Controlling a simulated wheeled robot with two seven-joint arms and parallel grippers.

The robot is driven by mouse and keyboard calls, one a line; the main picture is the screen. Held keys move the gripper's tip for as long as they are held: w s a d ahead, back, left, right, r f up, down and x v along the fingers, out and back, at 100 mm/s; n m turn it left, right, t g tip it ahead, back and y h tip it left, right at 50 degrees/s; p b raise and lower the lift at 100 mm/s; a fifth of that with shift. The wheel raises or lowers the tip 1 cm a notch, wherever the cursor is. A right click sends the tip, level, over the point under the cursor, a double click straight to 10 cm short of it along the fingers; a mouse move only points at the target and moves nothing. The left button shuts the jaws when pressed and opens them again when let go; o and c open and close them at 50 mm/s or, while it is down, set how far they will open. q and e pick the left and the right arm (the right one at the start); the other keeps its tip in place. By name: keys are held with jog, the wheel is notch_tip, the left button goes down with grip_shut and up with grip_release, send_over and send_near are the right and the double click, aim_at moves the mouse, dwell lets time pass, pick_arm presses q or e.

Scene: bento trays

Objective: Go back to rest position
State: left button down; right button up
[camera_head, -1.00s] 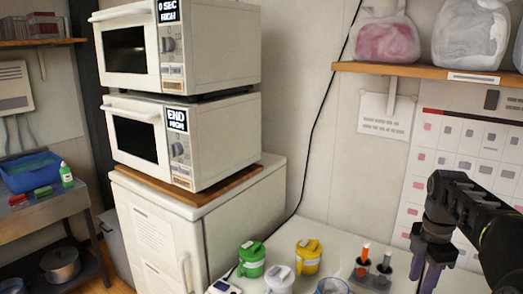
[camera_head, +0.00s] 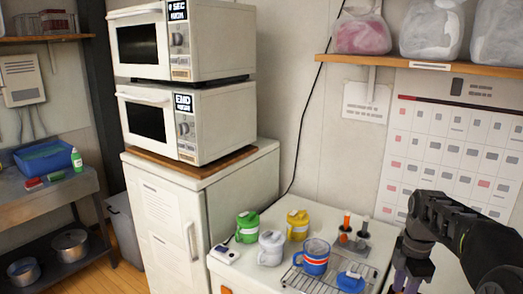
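My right arm reaches in from the right edge. Its dark gripper (camera_head: 408,279) points down at the bottom right of the head view, over or beside the counter's right end. The fingers are seen nearly from the side and cut off by the lower edge, so I cannot tell whether they are open or shut. I see nothing held in the visible part. My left arm and gripper are not in view.
Two stacked microwaves (camera_head: 190,120) stand on a white cabinet (camera_head: 240,185). The counter (camera_head: 300,207) holds green, white and yellow jars, a red-and-blue mug (camera_head: 313,262), a wire rack (camera_head: 300,284) and upright tools. A wooden shelf (camera_head: 390,63) hangs above.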

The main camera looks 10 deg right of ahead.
jog(key=s+a+f+m+y+b, duration=0.1)
jog(key=s+a+f+m, duration=0.15)
jog(key=a+f, duration=0.55)
jog(key=s+a+f+m, duration=0.2)
jog(key=a+f+m, duration=0.15)
jog(key=f, duration=0.85)
jog(key=s+a+f+m+y+b, duration=0.1)
jog(key=s+a+f+m, duration=0.15)
jog(key=a+f, duration=0.6)
jog(key=s+a+f+m+y+b, duration=0.1)
jog(key=s+a+f+m, duration=0.4)
jog(key=s, duration=0.4)
jog(key=s+a+f+m, duration=0.5)
jog(key=s+a+f, duration=0.1)
jog(key=s, duration=0.3)
jog(key=shift+s+a+y+b, duration=0.35)
jog(key=shift+a+y+b, duration=0.05)
jog(key=shift+a, duration=0.4)
